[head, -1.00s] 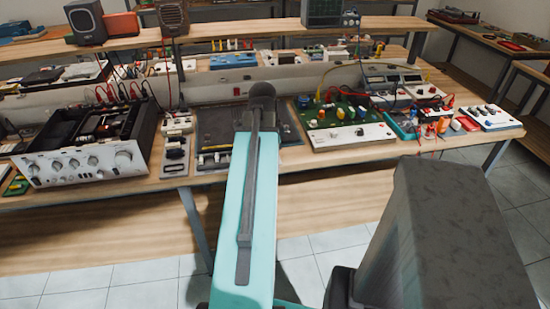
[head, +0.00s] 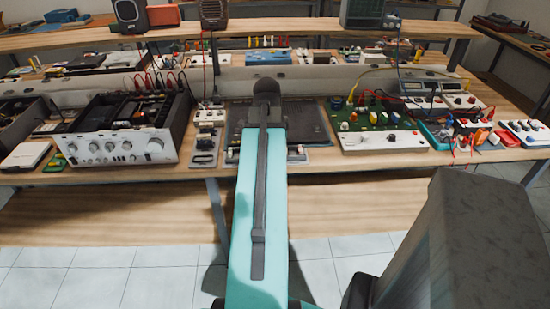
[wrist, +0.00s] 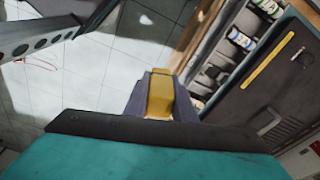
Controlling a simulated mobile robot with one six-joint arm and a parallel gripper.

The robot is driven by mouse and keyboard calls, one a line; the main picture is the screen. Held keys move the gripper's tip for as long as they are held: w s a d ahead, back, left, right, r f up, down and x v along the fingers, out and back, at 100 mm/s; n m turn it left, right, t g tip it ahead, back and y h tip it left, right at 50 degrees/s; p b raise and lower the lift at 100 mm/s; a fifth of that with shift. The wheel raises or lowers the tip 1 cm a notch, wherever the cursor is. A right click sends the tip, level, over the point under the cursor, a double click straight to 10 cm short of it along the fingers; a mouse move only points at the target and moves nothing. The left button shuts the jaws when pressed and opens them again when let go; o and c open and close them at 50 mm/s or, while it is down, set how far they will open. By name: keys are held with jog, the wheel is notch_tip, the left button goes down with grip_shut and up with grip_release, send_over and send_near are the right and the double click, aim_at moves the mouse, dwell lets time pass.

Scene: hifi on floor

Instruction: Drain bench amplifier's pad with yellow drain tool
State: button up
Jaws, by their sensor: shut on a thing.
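The amplifier (head: 120,148) with a silver front and an open top stands at the left of the bench in the head view. Its dark insides show, but I cannot make out its pad. In the wrist view, my gripper (wrist: 158,92) is shut on the yellow drain tool (wrist: 160,97), which sits between the two purple-grey fingers. The tool's far end is hard to see. In the head view my arm reaches toward the bench and hides the gripper and tool.
A dark mat (head: 312,122) lies right of the amplifier, partly behind my arm. A green circuit board (head: 372,118) and several small devices fill the bench's right. A raised shelf (head: 280,33) runs behind. Tiled floor (head: 80,280) is clear in front.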

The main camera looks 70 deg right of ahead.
jog(key=w+a+r+n, duration=0.1)
jog(key=w+a+n, duration=0.45)
jog(key=w, duration=0.45)
jog(key=w+a+n+t, duration=0.1)
jog(key=w+a+n, duration=0.3)
jog(key=w+a, duration=0.45)
jog(key=w+a+r+n, duration=0.1)
jog(key=w+a+n, duration=0.35)
jog(key=w, duration=0.65)
jog(key=w+a+n, duration=0.4)
jog(key=a, duration=0.7)
jog(key=w+a+n+t, duration=0.1)
jog(key=w+a+n, duration=0.4)
jog(key=a, duration=0.7)
jog(key=w+a+r+n, duration=0.1)
jog(key=w+a+n, duration=0.3)
jog(key=a, duration=0.8)
jog(key=shift+w+a+n+y, duration=0.15)
jog(key=shift+n+y, duration=0.15)
jog(key=shift+y, duration=0.1)
